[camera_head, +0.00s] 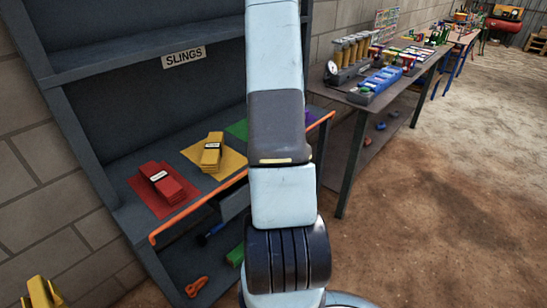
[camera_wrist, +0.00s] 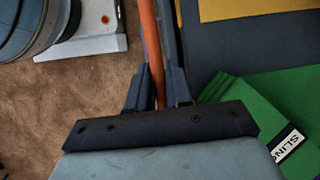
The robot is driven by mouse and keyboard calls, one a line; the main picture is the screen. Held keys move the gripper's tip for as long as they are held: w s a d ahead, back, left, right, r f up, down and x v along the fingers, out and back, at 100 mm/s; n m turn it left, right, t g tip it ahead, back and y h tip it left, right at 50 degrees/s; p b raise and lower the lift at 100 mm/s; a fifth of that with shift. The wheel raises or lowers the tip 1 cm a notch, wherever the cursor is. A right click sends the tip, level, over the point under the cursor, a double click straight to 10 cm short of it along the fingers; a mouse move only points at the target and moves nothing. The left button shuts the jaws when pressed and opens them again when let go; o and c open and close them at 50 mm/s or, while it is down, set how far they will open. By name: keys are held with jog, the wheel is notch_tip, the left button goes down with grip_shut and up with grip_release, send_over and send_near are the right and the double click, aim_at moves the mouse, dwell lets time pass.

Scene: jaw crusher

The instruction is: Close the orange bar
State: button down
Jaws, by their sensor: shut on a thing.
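The orange bar (camera_head: 200,203) runs along the front edge of the grey shelf (camera_head: 125,222) in the head view. Its left end bends down near the shelf's left corner, and its right end (camera_head: 326,120) shows right of my arm. My arm hides its middle. In the wrist view the orange bar (camera_wrist: 151,40) passes between the two fingers of my gripper (camera_wrist: 158,84), which is shut on it. The gripper itself is hidden behind my arm in the head view. I cannot tell whether the bar touches the shelf edge.
Red slings (camera_head: 163,183) and yellow slings (camera_head: 211,152) lie on matching mats on the shelf. Green slings (camera_wrist: 265,112) lie right of my gripper in the wrist view. A workbench (camera_head: 350,97) stands at the right. The dirt floor (camera_head: 430,210) is open.

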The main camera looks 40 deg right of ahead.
jog(key=shift+w+a+m+g, duration=0.15)
jog(key=shift+w+g, duration=0.2)
jog(key=shift+g, duration=0.4)
jog(key=shift+w+d+m+g, duration=0.15)
jog(key=shift+w+g, duration=0.2)
jog(key=shift+g, duration=0.4)
jog(key=shift+a, duration=0.15)
jog(key=c, duration=1.1)
grip_release()
jog(key=shift+r, duration=0.2)
jog(key=s+a+r, duration=0.2)
jog(key=s+r, duration=0.2)
jog(key=s+a+r, duration=0.2)
jog(key=s+r, duration=0.2)
jog(key=s+a+r, duration=0.3)
jog(key=s+r, duration=0.1)
jog(key=shift+r, duration=0.3)
